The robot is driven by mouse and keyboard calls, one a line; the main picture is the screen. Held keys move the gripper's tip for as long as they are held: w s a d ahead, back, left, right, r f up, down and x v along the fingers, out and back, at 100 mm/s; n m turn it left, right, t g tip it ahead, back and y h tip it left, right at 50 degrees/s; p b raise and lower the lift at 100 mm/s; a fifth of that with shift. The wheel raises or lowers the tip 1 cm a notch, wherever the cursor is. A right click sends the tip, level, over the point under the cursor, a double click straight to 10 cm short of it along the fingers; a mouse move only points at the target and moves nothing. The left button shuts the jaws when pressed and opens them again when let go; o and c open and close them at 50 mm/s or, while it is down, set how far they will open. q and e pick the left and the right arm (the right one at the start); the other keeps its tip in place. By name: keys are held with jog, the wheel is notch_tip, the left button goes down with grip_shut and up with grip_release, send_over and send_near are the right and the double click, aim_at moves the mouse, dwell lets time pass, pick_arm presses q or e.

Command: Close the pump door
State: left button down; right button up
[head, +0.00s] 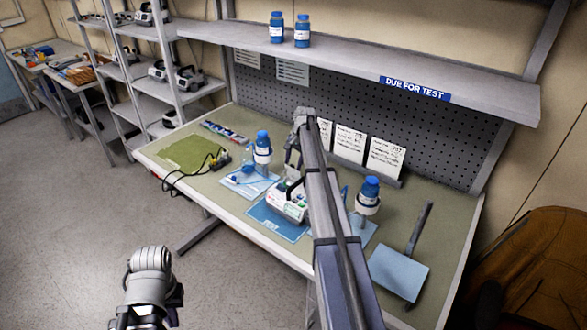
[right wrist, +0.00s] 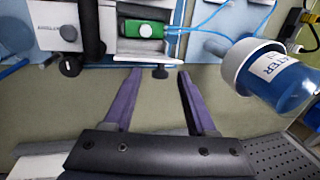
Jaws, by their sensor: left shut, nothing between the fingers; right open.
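The white pump (head: 289,203) stands on a blue mat (head: 268,222) on the bench, partly hidden behind my right arm. Its front with a green part (right wrist: 146,29) shows at the top of the right wrist view, with thin blue tubing (right wrist: 205,22) running off to the right. I cannot make out the door's edge or how far open it is. My right gripper (right wrist: 159,75) is open and empty, its purple fingers pointing at the pump. In the head view, the right gripper (head: 292,155) is behind the pump. My left gripper (head: 150,305) is shut and empty, low over the floor.
A shelf (head: 350,63) overhangs the back.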

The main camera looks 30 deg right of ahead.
grip_shut()
dwell(0.5)
